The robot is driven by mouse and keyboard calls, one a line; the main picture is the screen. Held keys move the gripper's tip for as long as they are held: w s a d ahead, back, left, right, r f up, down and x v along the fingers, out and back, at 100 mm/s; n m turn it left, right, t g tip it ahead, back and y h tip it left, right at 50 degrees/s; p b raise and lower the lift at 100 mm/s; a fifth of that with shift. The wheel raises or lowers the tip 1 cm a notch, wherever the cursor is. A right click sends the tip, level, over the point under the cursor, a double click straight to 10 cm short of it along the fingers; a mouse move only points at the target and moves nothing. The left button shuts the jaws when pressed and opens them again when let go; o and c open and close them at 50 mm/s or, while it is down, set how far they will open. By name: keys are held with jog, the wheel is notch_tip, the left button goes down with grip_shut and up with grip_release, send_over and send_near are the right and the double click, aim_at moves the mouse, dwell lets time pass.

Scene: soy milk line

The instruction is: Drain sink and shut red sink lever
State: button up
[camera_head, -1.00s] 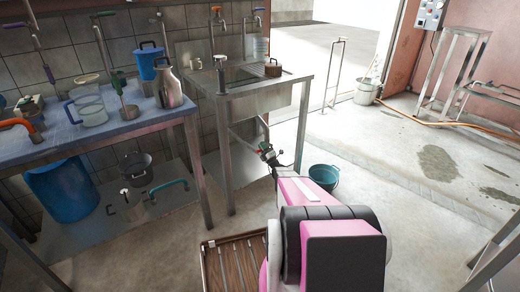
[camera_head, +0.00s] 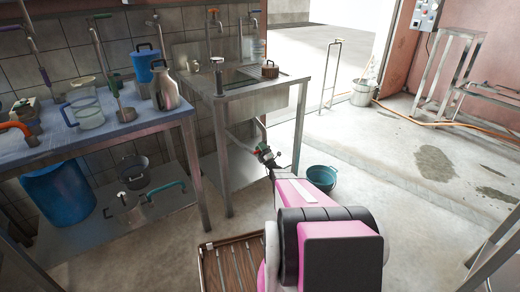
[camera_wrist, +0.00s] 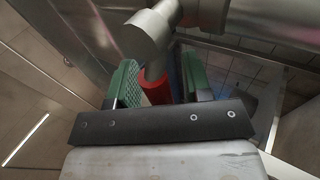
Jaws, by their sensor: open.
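The metal sink (camera_head: 262,101) stands on a steel frame in the head view, with its drain pipe (camera_head: 240,143) below the basin. My gripper (camera_head: 266,157) is under the sink beside this pipe. In the wrist view, my gripper (camera_wrist: 161,82) is open, with one green finger pad on each side of the red lever (camera_wrist: 156,88). The lever meets a round metal fitting (camera_wrist: 150,35) on the pipework. Whether either pad touches the lever is unclear. The drain opening is hidden.
A teal bucket (camera_head: 321,178) stands on the floor right of my gripper. A slatted wooden crate (camera_head: 230,243) with a metal rim lies on the floor near my arm. A blue-topped table (camera_head: 75,140) with jugs stands left of the sink. The floor to the right is mostly clear.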

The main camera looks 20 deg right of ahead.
jog(key=v, duration=1)
jog(key=shift+s+f, duration=0.2)
jog(key=shift+d, duration=0.1)
jog(key=s+a+r+n+g+y, duration=0.2)
jog(key=s+a+r+n+g, duration=0.3)
jog(key=a+n+g, duration=0.6)
jog(key=s+a+r+n+g+y, duration=0.3)
jog(key=s+a+n+g, duration=0.5)
jog(key=a+n, duration=0.6)
jog(key=s+d+r+n+g+h, duration=0.1)
jog(key=s+d+r+n+h, duration=0.1)
jog(key=s+n+h, duration=0.5)
jog(key=s+d+r+n+g+h, duration=0.2)
jog(key=s+r+n+h, duration=0.3)
jog(key=n, duration=1.1)
jog(key=s+d+h, duration=0.1)
jog(key=s+h, duration=0.1)
jog(key=s, duration=0.1)
jog(key=shift+s+r+n+g+h, duration=0.15)
jog(key=shift+s+n+g+h, duration=0.15)
jog(key=shift+s+n, duration=0.1)
